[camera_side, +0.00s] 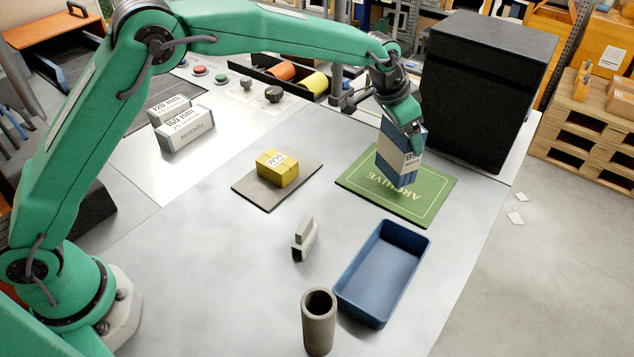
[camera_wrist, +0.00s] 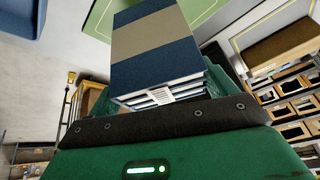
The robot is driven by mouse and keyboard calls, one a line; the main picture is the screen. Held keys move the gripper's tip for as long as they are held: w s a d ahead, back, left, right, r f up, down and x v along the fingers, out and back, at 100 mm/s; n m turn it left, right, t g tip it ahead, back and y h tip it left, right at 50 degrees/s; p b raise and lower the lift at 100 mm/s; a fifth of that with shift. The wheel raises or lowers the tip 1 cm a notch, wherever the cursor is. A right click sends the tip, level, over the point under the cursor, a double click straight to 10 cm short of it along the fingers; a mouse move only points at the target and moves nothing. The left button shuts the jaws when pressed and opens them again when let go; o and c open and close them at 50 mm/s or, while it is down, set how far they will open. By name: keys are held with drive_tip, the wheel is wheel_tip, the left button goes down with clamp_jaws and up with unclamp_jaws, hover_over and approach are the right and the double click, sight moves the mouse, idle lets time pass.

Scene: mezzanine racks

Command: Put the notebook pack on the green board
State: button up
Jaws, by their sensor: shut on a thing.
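The notebook pack (camera_side: 399,153) is a blue bundle with a pale band. My gripper (camera_side: 412,128) is shut on its upper end and holds it upright. In the side view the pack is over the green board (camera_side: 426,206), which is marked ARCHIVE; whether its lower end touches the board I cannot tell. The wrist view shows the pack (camera_wrist: 158,50) close up in the jaws, with part of the green board (camera_wrist: 195,10) behind it.
A black cabinet (camera_side: 485,90) stands just behind the board. A blue tray (camera_side: 382,272) lies in front of it. A yellow pack (camera_side: 277,167) sits on a grey mat (camera_side: 245,187) to the left. A grey tube (camera_side: 318,322) and a small grey block (camera_side: 304,240) stand nearer the front.

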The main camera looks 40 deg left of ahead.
drive_tip(key=shift+f, duration=2.05)
drive_tip(key=o, duration=1.9)
drive_tip(key=v, duration=1.2)
